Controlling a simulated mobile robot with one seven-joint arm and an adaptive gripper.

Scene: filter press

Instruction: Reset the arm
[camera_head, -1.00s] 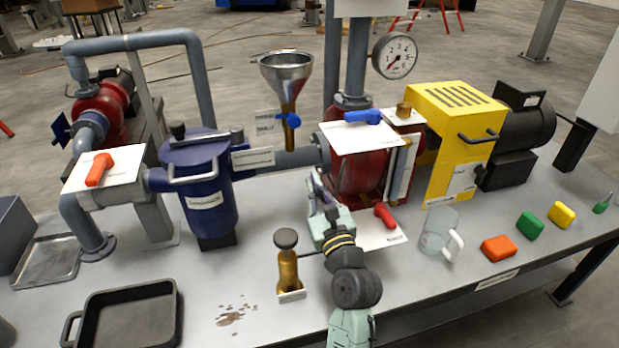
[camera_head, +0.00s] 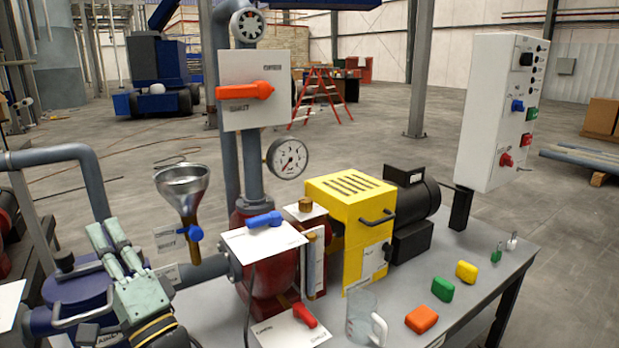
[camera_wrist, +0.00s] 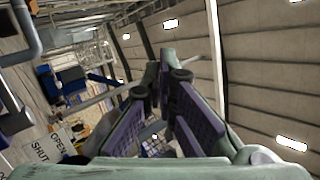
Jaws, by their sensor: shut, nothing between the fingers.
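My gripper (camera_head: 112,247) is at the lower left of the head view, raised in front of the blue filter housing (camera_head: 68,292) and partly covering it. Its two pale green fingers lie close together with nothing between them. In the wrist view, my gripper (camera_wrist: 165,80) points up toward the wall and ceiling, fingertips together and empty. The funnel (camera_head: 182,185) with its blue valve handle (camera_head: 194,233) stands just right of the fingers in the head view, and I see a gap between them.
A red pump (camera_head: 262,275) with blue and red handles, a yellow guard (camera_head: 350,225) and a clear jug (camera_head: 362,315) are to the right. Orange (camera_head: 421,319), green (camera_head: 443,289) and yellow (camera_head: 467,271) blocks lie on the bench. A control box (camera_head: 505,110) stands behind. An orange-handled valve (camera_head: 246,91) sits above the pump.

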